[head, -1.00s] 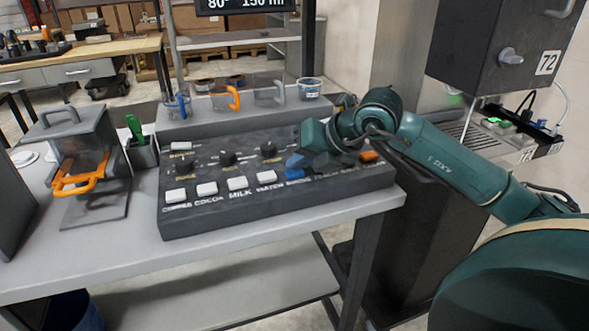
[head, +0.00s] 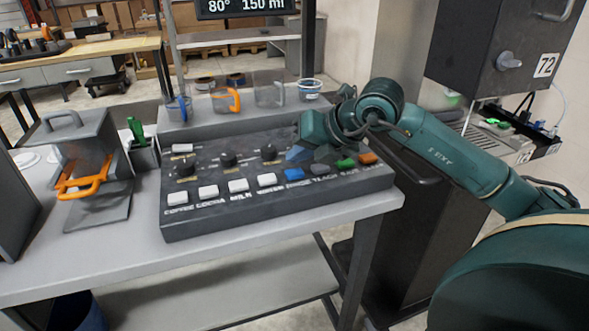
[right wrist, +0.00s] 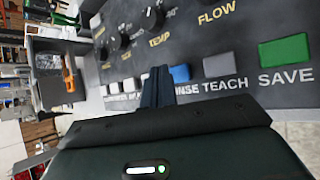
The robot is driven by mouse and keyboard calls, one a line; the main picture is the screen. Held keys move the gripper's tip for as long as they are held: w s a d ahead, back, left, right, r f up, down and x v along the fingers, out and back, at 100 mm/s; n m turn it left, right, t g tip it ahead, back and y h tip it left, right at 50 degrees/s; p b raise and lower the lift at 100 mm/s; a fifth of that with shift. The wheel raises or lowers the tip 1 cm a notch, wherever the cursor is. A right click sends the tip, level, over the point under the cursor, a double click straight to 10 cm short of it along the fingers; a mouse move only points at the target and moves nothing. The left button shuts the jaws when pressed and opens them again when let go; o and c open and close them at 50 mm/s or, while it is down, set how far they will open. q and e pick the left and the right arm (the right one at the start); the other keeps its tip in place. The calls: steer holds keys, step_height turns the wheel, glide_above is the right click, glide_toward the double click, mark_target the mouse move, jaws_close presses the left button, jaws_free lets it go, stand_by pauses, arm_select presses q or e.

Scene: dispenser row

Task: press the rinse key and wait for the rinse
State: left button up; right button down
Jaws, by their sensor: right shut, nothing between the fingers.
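The blue rinse key (head: 295,174) is in the front row of the dark key panel (head: 235,212), right of the white keys. It also shows in the right wrist view (right wrist: 180,74), close to the right of the fingertips, with its label partly hidden by them. My right gripper (head: 298,154) is shut and empty, over the panel just behind the rinse key in the head view. In the right wrist view its closed fingers (right wrist: 157,84) look apart from the key, but the exact gap cannot be told. My left gripper is not in view.
Grey teach (head: 321,169), green save (head: 346,163) and orange (head: 367,158) keys sit to the right. Knobs (head: 228,159) stand behind the white keys. Cups (head: 227,100) stand on the rear ledge under a display (head: 240,6) reading 80° 150 ml. A dark machine stands right.

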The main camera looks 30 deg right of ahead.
mark_target(299, 174)
steer(key=shift+r+p, duration=1.35)
steer(key=shift+r, duration=0.9)
steer(key=shift+f, duration=0.1)
